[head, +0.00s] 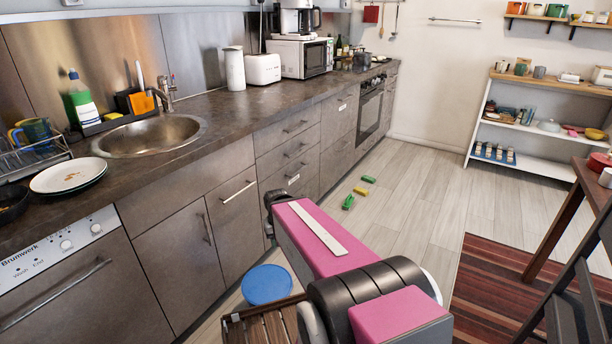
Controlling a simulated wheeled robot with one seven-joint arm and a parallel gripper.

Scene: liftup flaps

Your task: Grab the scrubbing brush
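A white handle (140,75), which looks like that of the scrubbing brush, stands upright behind the sink (150,137). Its lower end is hidden at an orange item in a dark caddy (105,124) on the counter. A green bottle (82,100) with a white label stands to its left. My pink arm reaches forward in the lower middle. The dark end of my arm, with my gripper (270,203), is in front of the lower cabinets, below the counter and well right of the sink. Its fingers cannot be made out, nor whether it is open or shut.
White plates (70,176) and a dish rack (32,160) are left of the sink. A faucet (166,92) stands right beside the caddy. A blue round lid (267,284) is below my arm. Green and yellow blocks (360,191) lie on the floor.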

